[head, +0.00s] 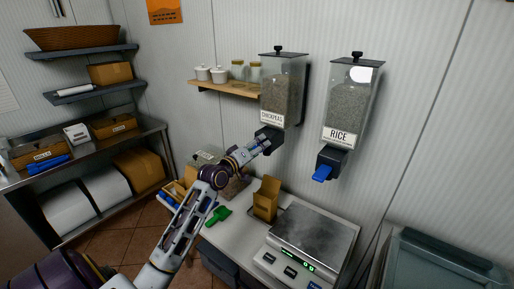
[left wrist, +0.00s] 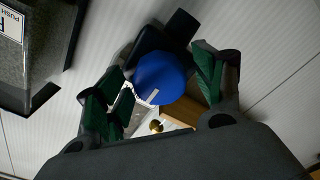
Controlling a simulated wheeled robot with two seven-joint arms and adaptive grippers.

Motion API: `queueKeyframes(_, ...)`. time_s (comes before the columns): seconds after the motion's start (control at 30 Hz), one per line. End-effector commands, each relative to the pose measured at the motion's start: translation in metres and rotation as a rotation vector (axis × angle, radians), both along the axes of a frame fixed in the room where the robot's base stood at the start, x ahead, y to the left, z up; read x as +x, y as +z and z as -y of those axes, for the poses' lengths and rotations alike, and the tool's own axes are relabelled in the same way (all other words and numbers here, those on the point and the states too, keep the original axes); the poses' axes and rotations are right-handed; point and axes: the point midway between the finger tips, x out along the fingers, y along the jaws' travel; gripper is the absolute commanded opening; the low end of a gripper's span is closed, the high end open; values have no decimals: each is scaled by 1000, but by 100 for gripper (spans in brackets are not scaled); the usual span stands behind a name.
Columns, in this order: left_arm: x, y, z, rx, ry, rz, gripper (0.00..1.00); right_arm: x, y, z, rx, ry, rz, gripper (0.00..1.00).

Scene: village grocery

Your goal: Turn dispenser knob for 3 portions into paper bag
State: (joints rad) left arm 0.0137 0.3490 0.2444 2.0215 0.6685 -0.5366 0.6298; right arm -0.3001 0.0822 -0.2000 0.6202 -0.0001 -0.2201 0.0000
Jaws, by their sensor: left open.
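The chickpeas dispenser (head: 281,95) hangs on the wall above the counter. Its blue knob (left wrist: 158,78) shows in the left wrist view, between the spread green-padded fingers of my left gripper (left wrist: 163,68). The fingers look apart from the knob, though contact is hard to judge. In the head view my left gripper (head: 268,142) is at the dispenser's outlet and hides the knob. An open brown paper bag (head: 265,200) stands upright on the counter below, slightly right of the outlet. My right gripper is in neither view.
The rice dispenser (head: 350,100), with its own blue knob (head: 322,173), hangs to the right. A scale (head: 312,240) with a lit green display sits right of the bag. A green scoop (head: 217,215) lies left. A wooden shelf (head: 225,88) with jars is beside the dispenser.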

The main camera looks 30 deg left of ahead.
Motion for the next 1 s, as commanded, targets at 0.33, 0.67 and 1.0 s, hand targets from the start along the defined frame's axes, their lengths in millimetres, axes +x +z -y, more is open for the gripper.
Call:
queueKeyframes(0.33,0,0,0,0,0,0,37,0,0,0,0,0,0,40)
queueKeyframes(0.67,0,0,0,11,0,1,23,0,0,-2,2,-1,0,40)
queueKeyframes(1.0,0,0,0,131,-1,8,23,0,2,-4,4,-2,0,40)
